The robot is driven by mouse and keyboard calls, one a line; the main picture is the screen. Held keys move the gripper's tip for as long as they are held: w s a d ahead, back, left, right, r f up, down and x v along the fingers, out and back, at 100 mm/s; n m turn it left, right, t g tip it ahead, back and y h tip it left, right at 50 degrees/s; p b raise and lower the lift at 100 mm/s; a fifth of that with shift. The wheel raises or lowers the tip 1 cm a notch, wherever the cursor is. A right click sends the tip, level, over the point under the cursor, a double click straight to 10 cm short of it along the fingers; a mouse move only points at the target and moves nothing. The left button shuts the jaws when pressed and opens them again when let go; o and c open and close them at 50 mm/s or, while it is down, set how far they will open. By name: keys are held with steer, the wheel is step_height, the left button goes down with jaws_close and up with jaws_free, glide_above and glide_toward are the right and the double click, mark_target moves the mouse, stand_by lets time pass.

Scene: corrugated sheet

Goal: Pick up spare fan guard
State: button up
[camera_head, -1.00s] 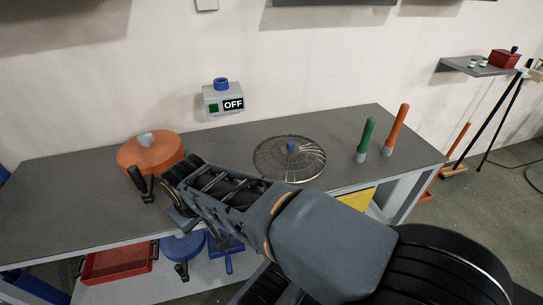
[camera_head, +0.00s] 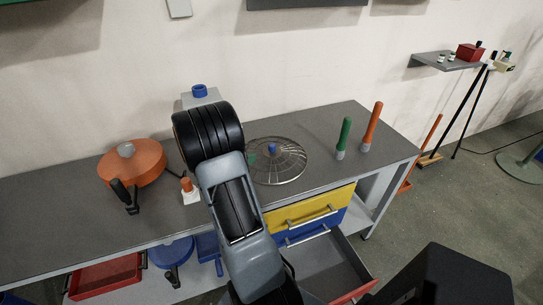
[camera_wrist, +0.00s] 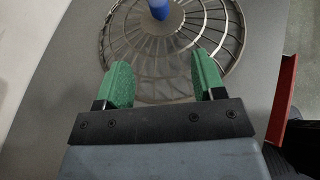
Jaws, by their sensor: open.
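The spare fan guard (camera_head: 285,172) is a round wire grille with a blue knob at its centre, lying flat on the grey bench. In the wrist view the guard (camera_wrist: 203,37) fills the upper middle, with its blue knob ahead of the fingertips. My gripper (camera_wrist: 163,78) is open, its two green fingers apart and empty over the near part of the guard. I cannot tell how high above it they are. In the head view my arm hides most of the gripper; a bit of green shows at the guard's left edge.
An orange round container (camera_head: 139,168) with a black handle and a small orange-and-white item (camera_head: 189,190) are left of my arm. A green baton (camera_head: 343,135) and an orange baton (camera_head: 372,125) stand right of the guard. An open drawer (camera_head: 345,270) juts out below the bench.

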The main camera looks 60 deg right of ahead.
glide_toward(269, 151)
steer(key=d, duration=0.3)
steer(key=shift+s+d+p, duration=0.3)
steer(key=shift+s+p, duration=0.1)
steer(key=shift+p+x, duration=0.8)
steer(key=shift+x, duration=2.3)
steer(key=shift+a+f, duration=0.1)
steer(key=shift+f, duration=0.1)
steer(key=shift+c, duration=0.4)
jaws_close()
